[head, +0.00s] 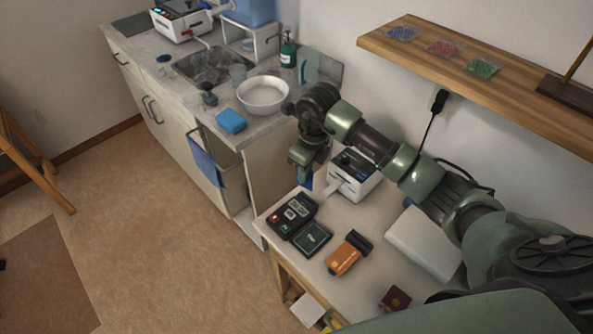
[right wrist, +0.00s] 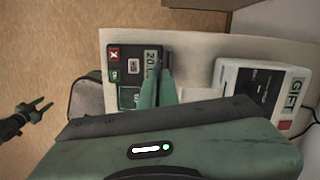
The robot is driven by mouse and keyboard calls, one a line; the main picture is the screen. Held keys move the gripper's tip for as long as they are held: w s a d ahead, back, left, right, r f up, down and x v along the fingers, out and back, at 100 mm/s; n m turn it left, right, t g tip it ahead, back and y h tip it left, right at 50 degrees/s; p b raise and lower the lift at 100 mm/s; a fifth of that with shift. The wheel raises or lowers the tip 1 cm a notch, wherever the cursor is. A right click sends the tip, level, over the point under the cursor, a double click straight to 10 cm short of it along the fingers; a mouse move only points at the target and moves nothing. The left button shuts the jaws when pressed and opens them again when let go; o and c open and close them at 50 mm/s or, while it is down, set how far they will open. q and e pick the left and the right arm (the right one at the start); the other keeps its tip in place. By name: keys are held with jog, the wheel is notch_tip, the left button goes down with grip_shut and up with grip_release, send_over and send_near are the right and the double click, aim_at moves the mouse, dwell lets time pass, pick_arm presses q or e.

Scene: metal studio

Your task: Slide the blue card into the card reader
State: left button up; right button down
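The card reader (head: 293,213) is a dark device with a small display and keys, lying near the table's left edge. It also shows in the right wrist view (right wrist: 133,66). My right gripper (head: 307,172) hangs pointing down just behind the reader, left of a white printer. A narrow blue piece, the blue card (head: 306,181), shows at its fingertips, above the table; the fingers look shut on it. In the right wrist view the pale green fingers hide most of the card. My left gripper (right wrist: 36,112) is open and empty over the floor, far from the table.
A dark green square item (head: 313,238) lies in front of the reader, and an orange device (head: 348,253) to its right. The white printer (head: 352,180) stands close behind. A white box (head: 424,243) lies further right. The counter (head: 190,98) with sink stands behind left.

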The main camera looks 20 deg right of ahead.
aim_at(308, 184)
jog(key=shift+d+f+m+b, duration=0.25)
jog(key=shift+f+m+b, duration=0.25)
jog(key=shift+f, duration=0.5)
jog(key=shift+d+f+m+b, duration=0.25)
jog(key=shift+f+b, duration=0.35)
jog(key=shift+f, duration=0.4)
jog(key=shift+d+f+m+b, duration=0.2)
jog(key=shift+f+m+b, duration=0.3)
jog(key=shift+f, duration=0.5)
jog(key=shift+f+b, duration=1.55)
jog(key=shift+f, duration=0.25)
jog(key=c, duration=1.6)
grip_release()
